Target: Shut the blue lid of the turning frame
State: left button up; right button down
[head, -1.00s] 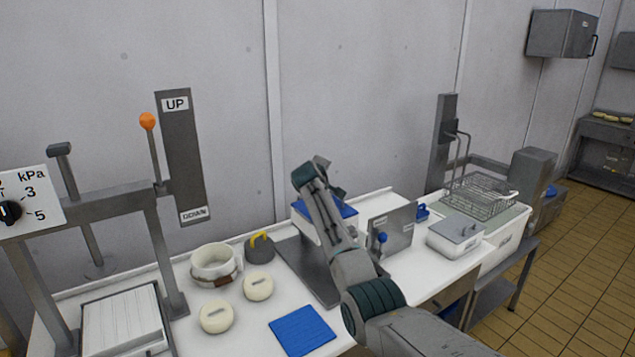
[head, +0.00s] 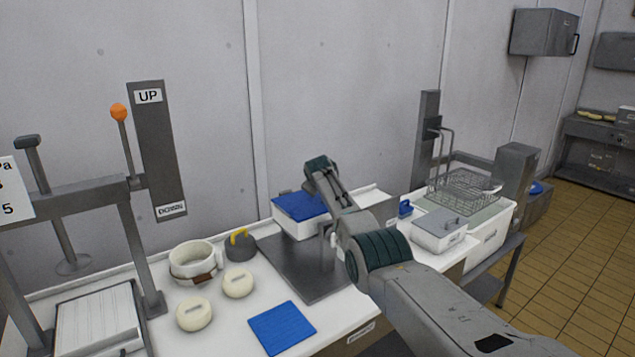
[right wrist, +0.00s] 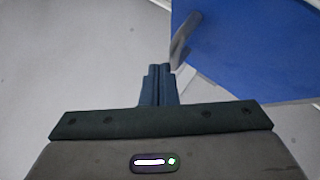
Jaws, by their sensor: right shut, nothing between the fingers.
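The turning frame, as far as I can make it out, is a white box (head: 290,224) with a blue lid (head: 298,206) on top, standing by a grey metal plate. The lid looks roughly flat over the box, but I cannot tell whether it is fully shut. In the right wrist view a large blue panel (right wrist: 255,50) fills the upper right, with a grey curved bar at its left edge. My right gripper (right wrist: 161,69) is shut and empty, its tips close to that bar; contact is unclear. In the head view my right arm hides part of the frame. My left gripper is out of view.
A blue mat (head: 282,327), two pale round pieces, a white ring mould (head: 193,262) and a grey weight with a yellow handle (head: 240,244) lie left of the plate. A lidded grey tub (head: 438,233) and a wire basket (head: 463,190) stand at right.

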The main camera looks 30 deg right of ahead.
jog(key=shift+d+f, duration=0.1)
jog(key=shift+f, duration=0.1)
dwell(0.5)
jog(key=s+a+r, duration=0.1)
jog(key=s+r, duration=0.6)
jog(key=r, duration=0.4)
dwell(0.4)
